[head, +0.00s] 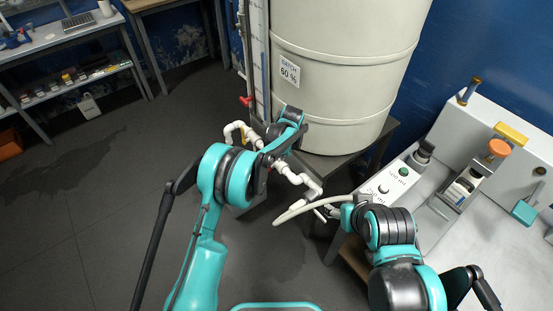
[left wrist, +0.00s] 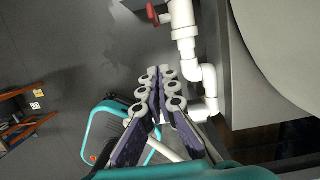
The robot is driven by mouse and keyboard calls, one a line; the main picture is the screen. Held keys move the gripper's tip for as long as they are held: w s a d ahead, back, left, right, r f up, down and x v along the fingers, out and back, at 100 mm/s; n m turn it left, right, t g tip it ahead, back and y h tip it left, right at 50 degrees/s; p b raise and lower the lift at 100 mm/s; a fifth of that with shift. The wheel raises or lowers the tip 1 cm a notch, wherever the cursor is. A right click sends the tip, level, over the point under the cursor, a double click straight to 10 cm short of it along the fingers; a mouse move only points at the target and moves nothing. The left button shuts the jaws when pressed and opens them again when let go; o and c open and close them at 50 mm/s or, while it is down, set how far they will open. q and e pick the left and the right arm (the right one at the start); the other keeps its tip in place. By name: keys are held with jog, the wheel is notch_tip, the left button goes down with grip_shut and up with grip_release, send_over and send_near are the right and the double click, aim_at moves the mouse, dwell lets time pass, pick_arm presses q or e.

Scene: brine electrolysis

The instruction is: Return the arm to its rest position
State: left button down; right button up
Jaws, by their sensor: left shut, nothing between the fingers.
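My left arm (head: 207,255), teal and black, rises from the bottom of the head view and bends toward the white pipes in front of the tank. In the left wrist view my left gripper (left wrist: 158,73) has its grey-jointed fingers close together, with nothing between them. It is over the dark floor, left of the white pipe. Its fingertips are hard to make out in the head view. My right arm (head: 390,228) is folded at the lower right, and its gripper cannot be made out.
A large cream tank (head: 345,70) stands on a dark stand, with white pipes (head: 298,180) and a red valve handle (head: 246,101) close to my left arm. A bench with a control box (head: 392,186) is at right. Shelves (head: 70,85) stand far left. The left floor is clear.

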pick_arm(q)
jog(key=shift+p+v, duration=0.3)
jog(key=shift+v, duration=1.35)
jog(key=s+a+r+n+t, duration=0.1)
jog(key=s+a+r+n, duration=0.3)
jog(key=r, duration=0.2)
jog(key=s+a+r+n+h, duration=0.1)
jog(key=s+a+r+n, duration=0.3)
jog(key=r, duration=0.3)
jog(key=s+a+r+n+t, duration=0.1)
jog(key=s+a+r+n, duration=0.3)
jog(key=r, duration=0.2)
jog(key=s+a+n+t, duration=0.1)
jog(key=s+a+n, duration=0.3)
jog(key=s+n, duration=0.4)
jog(key=s+a+n+t, duration=0.2)
jog(key=s+a+n, duration=0.3)
jog(key=s, duration=0.9)
jog(key=n, duration=0.3)
jog(key=shift+s+r+n, duration=0.2)
jog(key=shift+s+n, duration=0.05)
jog(key=shift+n, duration=0.15)
